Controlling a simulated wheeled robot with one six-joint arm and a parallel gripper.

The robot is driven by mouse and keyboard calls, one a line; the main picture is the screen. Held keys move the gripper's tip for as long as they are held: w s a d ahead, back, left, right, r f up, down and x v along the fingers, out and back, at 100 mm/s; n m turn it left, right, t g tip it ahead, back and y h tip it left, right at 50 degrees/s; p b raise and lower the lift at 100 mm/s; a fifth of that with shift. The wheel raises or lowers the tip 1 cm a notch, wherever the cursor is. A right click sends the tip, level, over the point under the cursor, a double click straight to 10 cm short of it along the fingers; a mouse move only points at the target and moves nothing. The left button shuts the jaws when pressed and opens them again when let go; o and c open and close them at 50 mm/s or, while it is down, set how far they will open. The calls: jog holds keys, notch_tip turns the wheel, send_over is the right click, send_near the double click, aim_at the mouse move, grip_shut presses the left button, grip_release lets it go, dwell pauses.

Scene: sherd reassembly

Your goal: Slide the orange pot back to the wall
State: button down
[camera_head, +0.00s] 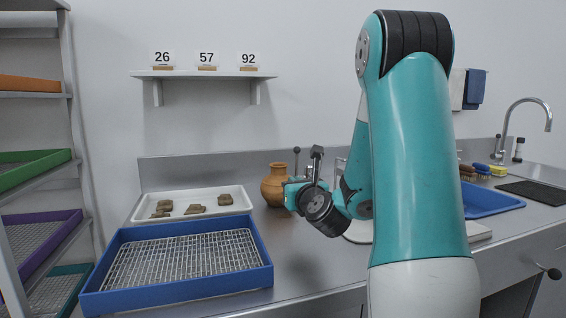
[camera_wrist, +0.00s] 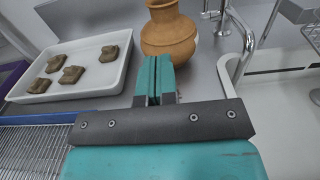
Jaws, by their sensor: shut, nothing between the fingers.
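The orange pot (camera_head: 274,186) stands upright on the steel counter near the backsplash, right of the white tray. In the wrist view the orange pot (camera_wrist: 170,36) is straight ahead of the fingers, and its top is cut off by the frame edge. My gripper (camera_wrist: 154,66) is shut and empty, its teal fingers together. The fingertips overlap the pot's lower front in the picture; I cannot tell whether they touch it. In the head view my gripper (camera_head: 290,187) is low over the counter, at the pot's right front, and hides part of its right side.
A white tray (camera_head: 236,209) with several brown sherds lies left of the pot. A blue tray (camera_head: 262,283) with a wire rack is in front. A blue basin (camera_head: 490,205), brushes and a tap (camera_head: 527,102) are at the right. A wall shelf (camera_head: 200,74) holds number cards.

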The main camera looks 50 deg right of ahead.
aim_at(281, 172)
jog(key=p+x, duration=0.9)
jog(key=shift+d+r, duration=0.2)
jog(key=shift+d, duration=0.05)
jog(key=shift+w+d+f, duration=0.2)
jog(key=shift+w+d, duration=0.15)
jog(key=shift+w, duration=0.25)
jog(key=shift+p, duration=0.3)
